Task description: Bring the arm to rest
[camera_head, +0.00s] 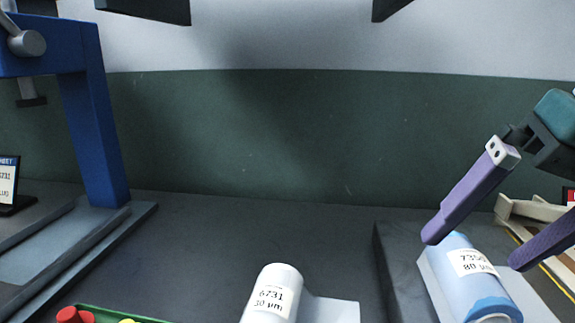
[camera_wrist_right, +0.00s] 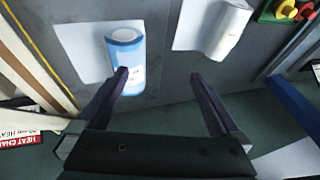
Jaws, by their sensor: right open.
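My right gripper (camera_head: 475,249) has two purple fingers set wide apart, with nothing between them. It hangs above a blue-and-white roll (camera_head: 472,281) labelled 7350, 80 µm, on the right. In the right wrist view, the right gripper (camera_wrist_right: 160,75) shows both fingers apart, and the left fingertip overlaps the blue roll (camera_wrist_right: 126,62) in the picture. I cannot tell the exact height between them. A white roll (camera_head: 271,295) labelled 6731, 30 µm, stands at the bottom middle; it also shows in the right wrist view (camera_wrist_right: 231,32). My left gripper is not in view.
A blue metal frame (camera_head: 90,130) stands at the left, with a small sign (camera_head: 8,183) beside it. A pale wooden rack (camera_head: 530,209) is at the far right. A green tray with red and yellow pieces (camera_head: 75,315) is at the lower left. The middle back surface is clear.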

